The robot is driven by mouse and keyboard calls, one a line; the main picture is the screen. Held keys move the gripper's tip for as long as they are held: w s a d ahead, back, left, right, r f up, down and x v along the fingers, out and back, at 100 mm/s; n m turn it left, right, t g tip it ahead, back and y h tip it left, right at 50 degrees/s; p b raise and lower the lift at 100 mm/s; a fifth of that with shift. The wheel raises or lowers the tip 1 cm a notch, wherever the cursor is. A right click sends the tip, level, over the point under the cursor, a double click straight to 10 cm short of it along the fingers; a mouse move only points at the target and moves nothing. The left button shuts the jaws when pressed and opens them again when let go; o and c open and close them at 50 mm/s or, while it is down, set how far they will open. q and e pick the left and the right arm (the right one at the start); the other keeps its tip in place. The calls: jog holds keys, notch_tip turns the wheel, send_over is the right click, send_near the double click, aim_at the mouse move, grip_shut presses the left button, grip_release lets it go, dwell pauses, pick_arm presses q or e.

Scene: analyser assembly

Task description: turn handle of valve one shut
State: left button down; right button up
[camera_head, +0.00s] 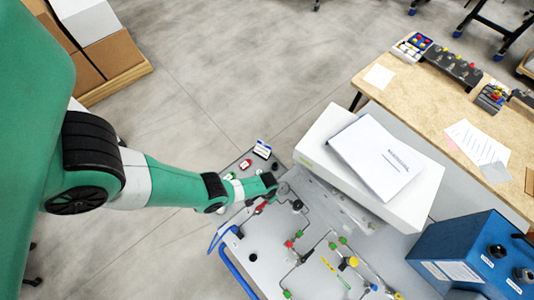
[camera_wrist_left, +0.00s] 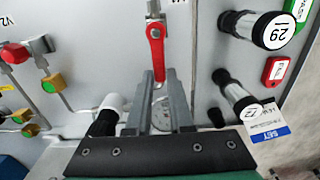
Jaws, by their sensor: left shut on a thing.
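In the left wrist view a red lever handle (camera_wrist_left: 155,42) hangs from a metal fitting at the top of the grey panel. A label above it is cut off by the frame edge, so I cannot read it fully. My left gripper (camera_wrist_left: 160,78) is shut on the lower end of this handle, one finger on each side. In the head view my left gripper (camera_head: 270,192) is over the panel (camera_head: 268,248), and a small red piece of the handle (camera_head: 260,208) shows beside it. My right gripper is not in view.
A second red handle (camera_wrist_left: 15,52) with green and yellow fittings lies to the left. Black posts with white caps (camera_wrist_left: 272,30) stand to the right. A white box (camera_head: 320,150) with papers and a blue box (camera_head: 470,255) stand near the panel. A wooden table (camera_head: 420,95) is behind.

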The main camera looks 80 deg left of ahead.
pick_arm(q)
jog(key=shift+d, duration=0.1)
jog(key=m, duration=0.1)
jog(key=d+m, duration=0.1)
jog(key=m, duration=0.2)
jog(key=shift+w+d, duration=0.25)
jog(key=shift+d, duration=0.15)
jog(key=d+m, duration=0.1)
jog(key=m, duration=0.1)
jog(key=d+m, duration=0.1)
jog(key=m, duration=0.2)
jog(key=d+m, duration=0.1)
jog(key=m, duration=0.1)
jog(key=s+m, duration=0.1)
jog(key=m, duration=0.1)
jog(key=shift+d, duration=0.4)
jog(key=shift+s+d+m+p, duration=0.1)
jog(key=shift+s+d+m, duration=0.15)
jog(key=shift+m, duration=0.55)
jog(key=shift+s+d+m+p, duration=0.1)
jog(key=shift+s+d+m, duration=0.1)
jog(key=shift+m, duration=0.6)
jog(key=shift+s+d+m+p, duration=0.15)
jog(key=shift+s+m, duration=0.1)
jog(key=shift+m, duration=0.55)
jog(key=c, duration=0.8)
grip_release()
